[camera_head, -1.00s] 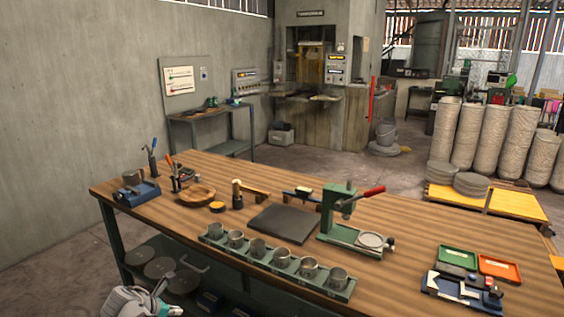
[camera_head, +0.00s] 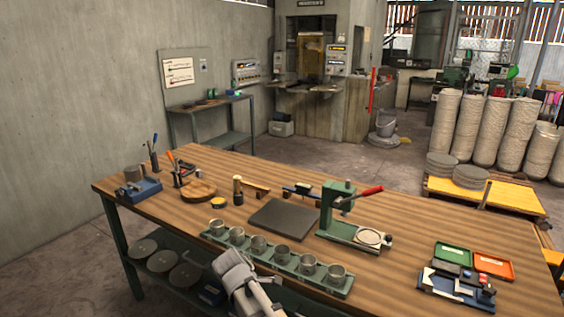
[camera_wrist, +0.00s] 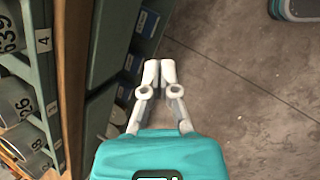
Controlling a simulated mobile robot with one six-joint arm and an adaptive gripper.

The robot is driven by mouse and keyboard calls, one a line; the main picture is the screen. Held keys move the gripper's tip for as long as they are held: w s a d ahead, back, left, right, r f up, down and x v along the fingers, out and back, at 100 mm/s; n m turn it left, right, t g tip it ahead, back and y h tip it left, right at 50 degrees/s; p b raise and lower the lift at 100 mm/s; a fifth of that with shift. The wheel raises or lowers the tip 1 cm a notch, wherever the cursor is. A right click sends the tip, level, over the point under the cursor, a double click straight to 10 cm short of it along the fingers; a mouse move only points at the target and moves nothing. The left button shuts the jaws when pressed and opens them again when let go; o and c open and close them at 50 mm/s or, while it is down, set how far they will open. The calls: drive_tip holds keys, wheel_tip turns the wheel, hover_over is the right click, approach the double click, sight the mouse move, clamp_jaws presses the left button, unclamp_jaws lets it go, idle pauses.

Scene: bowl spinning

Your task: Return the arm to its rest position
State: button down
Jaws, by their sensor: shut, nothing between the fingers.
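My gripper (camera_wrist: 158,72) shows in the wrist view with its two pale fingertips together, shut and empty. It hangs over the bare floor, close beside the workbench's front side. In the head view a grey part of my arm (camera_head: 242,280) rises from the bottom edge, in front of the bench and the row of metal cups. The fingers cannot be made out in the head view.
The wooden workbench (camera_head: 420,216) carries a green rack of cups (camera_head: 330,284), a green press (camera_head: 338,208), a dark slab (camera_head: 284,217) and coloured trays (camera_head: 492,265). Shelf boxes (camera_wrist: 140,60) sit left of the fingers. Bare concrete floor (camera_wrist: 240,75) lies to the right.

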drive_tip(key=s+d+r+m+g+y+p, duration=0.1)
drive_tip(key=s+d+m, duration=0.1)
drive_tip(key=d+m, duration=0.3)
drive_tip(key=s+d+r+m+g+y+p, duration=0.1)
drive_tip(key=s+d+m+p, duration=0.1)
drive_tip(key=d+m, duration=0.4)
drive_tip(key=s+d+r+m+g+y+p, duration=0.1)
drive_tip(key=d+m, duration=0.4)
drive_tip(key=d, duration=0.7)
drive_tip(key=shift+s+d+r+m+y+p, duration=0.2)
drive_tip(key=shift+s+y+p, duration=0.05)
drive_tip(key=shift+s, duration=0.4)
drive_tip(key=shift+s+d+r+m+y+p, duration=0.15)
drive_tip(key=shift+s+d+m+y+p, duration=0.1)
drive_tip(key=shift+s, duration=0.4)
